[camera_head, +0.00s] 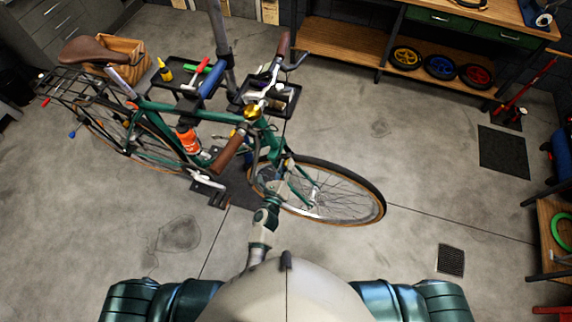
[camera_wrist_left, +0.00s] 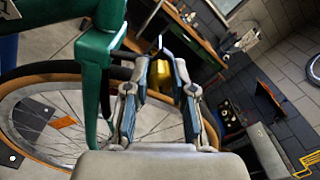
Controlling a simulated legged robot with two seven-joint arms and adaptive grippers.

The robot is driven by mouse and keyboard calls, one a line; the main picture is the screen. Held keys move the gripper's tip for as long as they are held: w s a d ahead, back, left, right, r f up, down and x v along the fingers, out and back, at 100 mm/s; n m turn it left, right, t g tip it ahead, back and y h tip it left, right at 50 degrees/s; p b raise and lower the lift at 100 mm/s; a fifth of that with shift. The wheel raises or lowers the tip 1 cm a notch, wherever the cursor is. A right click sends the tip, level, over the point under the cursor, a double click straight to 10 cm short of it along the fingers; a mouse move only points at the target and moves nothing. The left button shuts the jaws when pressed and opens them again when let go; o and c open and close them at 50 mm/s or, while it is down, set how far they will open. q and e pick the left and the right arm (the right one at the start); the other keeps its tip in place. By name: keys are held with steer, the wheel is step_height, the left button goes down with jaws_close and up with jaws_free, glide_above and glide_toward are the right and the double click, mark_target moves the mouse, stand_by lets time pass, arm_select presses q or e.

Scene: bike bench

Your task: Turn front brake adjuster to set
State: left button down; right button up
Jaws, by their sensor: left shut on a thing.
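The green bike (camera_head: 200,112) stands in the middle of the head view, with its front wheel (camera_head: 345,190) to the right. My left gripper (camera_head: 270,183) reaches up to the front fork beside this wheel; its fingertips are hard to make out there. In the left wrist view my left gripper (camera_wrist_left: 159,72) is shut on a small gold-yellow piece, which I take for the front brake adjuster (camera_wrist_left: 160,82). The green fork (camera_wrist_left: 98,75) stands just left of the fingers. Any setting mark on the adjuster cannot be made out. My right gripper is not in view.
The spoked wheel with its orange reflector (camera_wrist_left: 64,122) lies close left of my fingers. A tool tray (camera_head: 272,98) is at the stand near the handlebar. A wooden bench (camera_head: 345,48) with small wheels is at the back. The floor right of the bike is mostly clear.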

arm_select(q)
steer(key=n, duration=0.2)
steer(key=n+p, duration=0.2)
steer(key=n, duration=0.1)
steer(key=shift+s+f+n, duration=0.15)
steer(key=shift+f+n, duration=0.1)
steer(key=shift+n, duration=0.05)
steer(key=shift+f+n, duration=0.1)
steer(key=shift+n, duration=1.9)
steer(key=c, duration=1.1)
jaws_free()
steer(key=shift+o, duration=0.7)
steer(key=shift+p, duration=0.3)
steer(key=shift+r, duration=0.2)
steer(key=v, duration=1.1)
steer(key=shift+s, duration=0.35)
